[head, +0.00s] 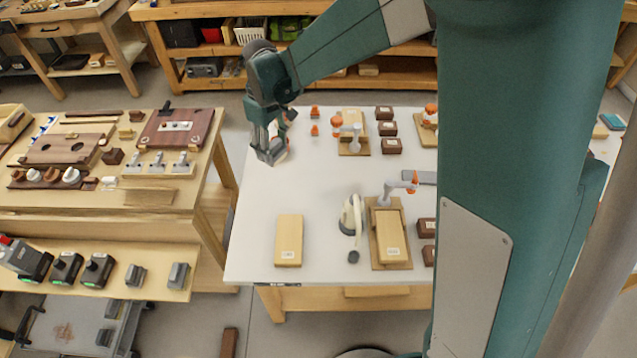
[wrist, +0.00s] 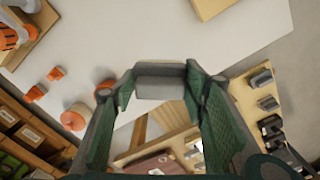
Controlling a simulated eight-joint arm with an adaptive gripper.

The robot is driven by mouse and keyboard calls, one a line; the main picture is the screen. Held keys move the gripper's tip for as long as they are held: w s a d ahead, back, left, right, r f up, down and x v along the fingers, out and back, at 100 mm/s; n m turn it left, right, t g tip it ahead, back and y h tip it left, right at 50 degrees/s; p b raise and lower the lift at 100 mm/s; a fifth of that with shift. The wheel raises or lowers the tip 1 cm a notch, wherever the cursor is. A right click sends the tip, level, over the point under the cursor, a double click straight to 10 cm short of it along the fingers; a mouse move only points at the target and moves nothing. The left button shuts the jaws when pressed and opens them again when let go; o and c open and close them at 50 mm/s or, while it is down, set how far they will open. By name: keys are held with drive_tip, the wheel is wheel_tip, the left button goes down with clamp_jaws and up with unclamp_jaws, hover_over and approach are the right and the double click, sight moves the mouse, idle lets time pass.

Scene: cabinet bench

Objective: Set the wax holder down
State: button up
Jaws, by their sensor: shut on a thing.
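My gripper (head: 270,157) is at the far left part of the white bench top (head: 315,190), near its left edge. It points down, and the head view does not clearly show how high it is. In the wrist view my gripper (wrist: 160,88) is shut on a pale grey block-like thing (wrist: 160,82), which I take to be the wax holder. The holder sits across between the two green fingers. In the head view it is mostly hidden by the fingers.
Small orange pieces (head: 315,130) stand right of my gripper. A clamp on a wooden base (head: 352,148) and dark blocks (head: 391,146) lie farther right. A wooden block (head: 289,241) and a white device (head: 350,215) are nearer the front. Bare bench top lies between.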

drive_tip(key=w+d+m+p, duration=0.1)
drive_tip(key=w+d+m, duration=0.1)
drive_tip(key=d, duration=1.1)
drive_tip(key=shift+d+f, duration=0.15)
drive_tip(key=shift+f, duration=1.1)
drive_tip(key=shift+d+f, duration=0.15)
drive_tip(key=shift+f, duration=1.1)
drive_tip(key=shift+f+b, duration=0.4)
drive_tip(key=shift+f, duration=2.75)
drive_tip(key=shift+f+b, duration=0.3)
drive_tip(key=shift+f, duration=1.55)
drive_tip(key=shift+f, duration=0.15)
